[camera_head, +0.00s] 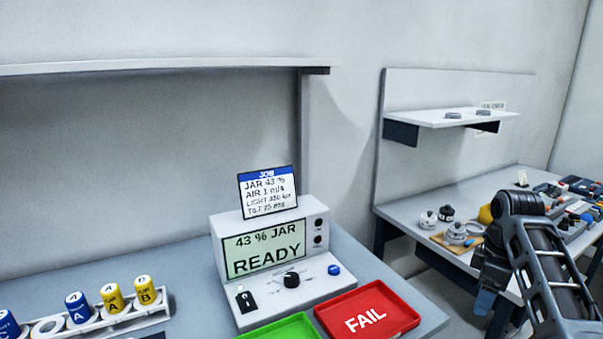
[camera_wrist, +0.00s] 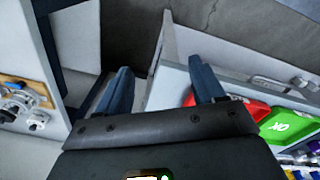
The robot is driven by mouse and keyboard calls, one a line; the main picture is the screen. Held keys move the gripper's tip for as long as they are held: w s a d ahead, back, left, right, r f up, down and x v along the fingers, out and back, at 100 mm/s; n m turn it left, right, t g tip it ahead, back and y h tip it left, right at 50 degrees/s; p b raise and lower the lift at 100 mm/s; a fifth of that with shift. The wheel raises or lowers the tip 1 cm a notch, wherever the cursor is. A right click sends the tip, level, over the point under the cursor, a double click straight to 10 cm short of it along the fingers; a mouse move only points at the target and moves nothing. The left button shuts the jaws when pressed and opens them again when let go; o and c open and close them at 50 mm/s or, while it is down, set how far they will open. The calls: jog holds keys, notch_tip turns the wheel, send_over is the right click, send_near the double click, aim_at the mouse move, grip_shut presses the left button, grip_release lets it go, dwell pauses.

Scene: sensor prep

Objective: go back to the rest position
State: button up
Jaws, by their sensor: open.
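My gripper (camera_wrist: 162,80) is open and empty, with its two dark blue fingers apart in the wrist view. In the head view my gripper (camera_head: 484,302) hangs low at the right, in front of the right-hand bench (camera_head: 398,212) and to the right of the red FAIL tray (camera_head: 345,324). My arm reaches in from the lower right corner. Between the fingers the wrist view shows the bench edge and grey floor. No object is held.
The grey tester (camera_head: 270,258) reads "43 % JAR READY", with a JOB card (camera_head: 267,192) on top. A green tray (camera_head: 285,329) stands beside the red one. A white rack (camera_head: 130,318) holds blue and yellow capped jars. The right bench carries several small parts.

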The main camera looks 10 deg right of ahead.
jog(key=s+a+f+m+t, duration=0.2)
jog(key=s+a+f+t, duration=0.1)
jog(key=s+a+f, duration=0.55)
jog(key=s+a+f+m+t, duration=0.2)
jog(key=s+a+f, duration=0.3)
jog(key=a+f, duration=0.5)
jog(key=s+a+r+m+t, duration=0.2)
jog(key=s+a+r+t, duration=0.1)
jog(key=s, duration=0.8)
jog(key=s+a+r+m+t, duration=0.1)
jog(key=s+a+r+t, duration=0.1)
jog(key=s, duration=0.9)
jog(key=s+r+m+t, duration=0.1)
jog(key=s+r+t, duration=0.1)
jog(key=s+r, duration=0.3)
jog(key=s+r+m+t, duration=0.1)
jog(key=s+r, duration=0.5)
jog(key=r, duration=0.6)
jog(key=shift+a+r+t+b, duration=0.2)
jog(key=shift+r+t+b, duration=0.15)
jog(key=shift+t, duration=0.35)
